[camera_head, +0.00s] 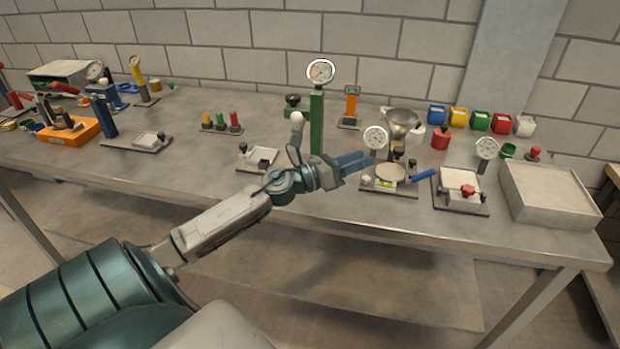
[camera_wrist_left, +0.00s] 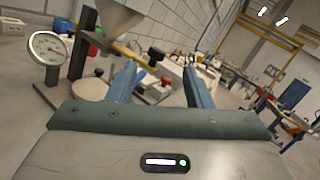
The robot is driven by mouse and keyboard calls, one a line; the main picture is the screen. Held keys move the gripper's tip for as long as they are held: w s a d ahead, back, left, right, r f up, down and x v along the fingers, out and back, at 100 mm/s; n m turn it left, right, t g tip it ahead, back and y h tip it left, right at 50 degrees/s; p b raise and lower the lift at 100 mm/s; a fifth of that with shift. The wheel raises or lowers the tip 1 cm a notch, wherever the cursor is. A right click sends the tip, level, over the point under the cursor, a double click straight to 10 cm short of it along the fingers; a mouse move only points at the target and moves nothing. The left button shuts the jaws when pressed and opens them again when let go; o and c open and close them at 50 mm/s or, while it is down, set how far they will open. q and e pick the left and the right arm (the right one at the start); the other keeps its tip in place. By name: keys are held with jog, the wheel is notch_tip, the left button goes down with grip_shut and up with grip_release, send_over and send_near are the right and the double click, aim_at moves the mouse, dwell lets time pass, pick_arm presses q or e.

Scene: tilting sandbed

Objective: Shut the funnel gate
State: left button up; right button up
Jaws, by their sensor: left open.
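The metal funnel (camera_head: 402,122) stands on its stand at the right of centre on the bench. It also shows in the left wrist view at the upper left (camera_wrist_left: 118,18). Below it, a yellowish bar (camera_wrist_left: 127,50) with a dark knob (camera_wrist_left: 155,54) at its end seems to be the gate. Its open or shut position cannot be told. My left gripper (camera_head: 370,158) is open and empty, its blue fingers reaching right, just left of the funnel stand. In the left wrist view the fingers (camera_wrist_left: 160,72) spread either side of the knob, which appears beyond them. My right gripper is not in view.
A dial gauge (camera_head: 375,138) stands close by the fingers. A round plate (camera_head: 390,173) and blue handle (camera_head: 423,175) lie below the funnel. A green post with a gauge (camera_head: 317,120) stands behind my wrist. A red-knobbed fixture (camera_head: 462,190) and shallow grey box (camera_head: 550,194) are further right.

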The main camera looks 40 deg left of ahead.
pick_arm(q)
jog(key=s+f+n+y, duration=0.3)
jog(key=f+n+y, duration=0.1)
jog(key=n, duration=0.4)
jog(key=s+f+n+g+y, duration=0.1)
jog(key=s+f+n+y, duration=0.2)
jog(key=f+n+y, duration=0.2)
jog(key=s+a+f+n+g+y, duration=0.1)
jog(key=s+f+n+y, duration=0.2)
jog(key=n, duration=0.9)
jog(key=shift+s+f+y, duration=0.35)
jog(key=shift+f+y, duration=0.4)
jog(key=shift+y, duration=0.05)
notch_tip(320, 180, down, 8)
jog(key=s+n+g, duration=0.2)
jog(key=n, duration=0.1)
jog(key=shift+a+r+g, duration=0.15)
jog(key=shift+a+g, duration=0.25)
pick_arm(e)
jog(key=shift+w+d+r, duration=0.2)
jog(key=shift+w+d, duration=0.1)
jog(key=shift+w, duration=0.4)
pick_arm(q)
jog(key=shift+r, duration=0.1)
